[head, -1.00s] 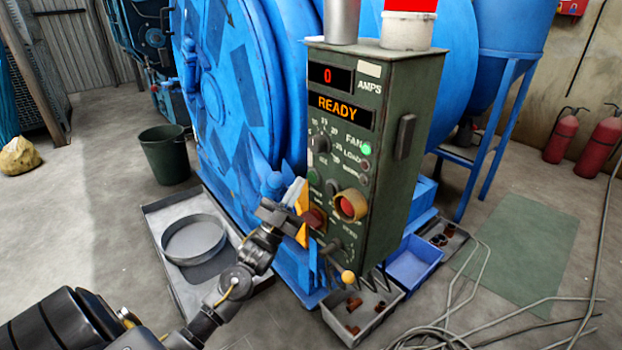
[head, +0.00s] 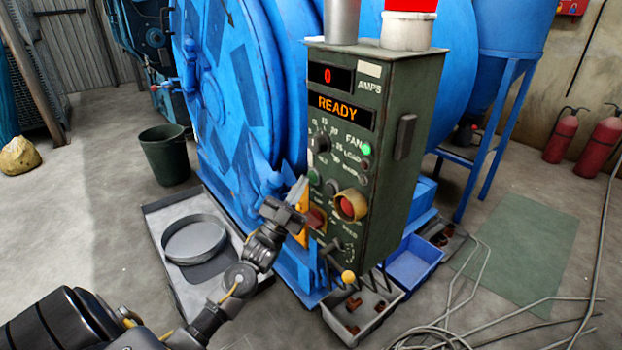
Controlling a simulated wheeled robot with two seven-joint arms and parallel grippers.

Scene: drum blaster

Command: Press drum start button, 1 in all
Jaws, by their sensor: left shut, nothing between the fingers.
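The green control box (head: 385,150) stands in front of the blue drum machine (head: 235,85). Its displays read 0 AMPS and READY (head: 340,107), and a green lamp (head: 366,149) is lit beside FAN. On its face are a green button (head: 314,177), a dark button (head: 331,187), a red button in a yellow collar (head: 349,206) and a lower red switch (head: 317,219). My left gripper (head: 302,220) is shut and empty, just left of the lower panel by the red switch. I cannot tell if it touches. My right gripper is not in view.
A lever with a yellow knob (head: 348,276) sticks out below the box. A grey tray (head: 165,220) holding a round sieve (head: 195,239) lies left of my arm. Bins of brown parts (head: 362,330) and loose cables (head: 470,325) lie on the floor at right.

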